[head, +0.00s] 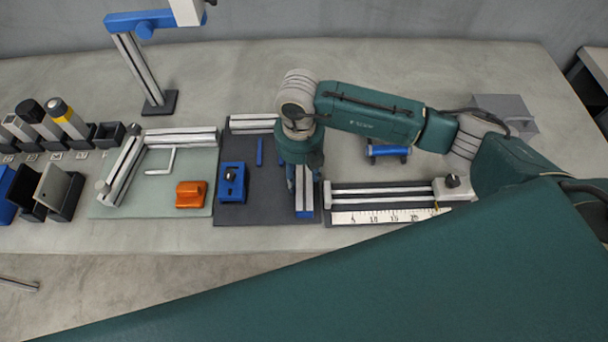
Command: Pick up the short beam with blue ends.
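The short beam with blue ends (304,196) is a pale metal bar lying lengthwise toward me on the dark mat (240,212), near its right edge. Its near end is blue. Its far part is hidden under my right gripper (303,184). That gripper points down over the beam from above, at the end of the green arm coming from the right. Its fingers are small and mostly covered by the wrist, so I cannot tell whether they are open or touch the beam. My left gripper is not in view.
Left of the beam stands a blue block (232,183); an orange block (190,194) lies on the pale green mat (120,210). Right are a rail fixture with a white ruler (390,216) and a blue roller piece (388,151). A stand (137,65) rises at back left.

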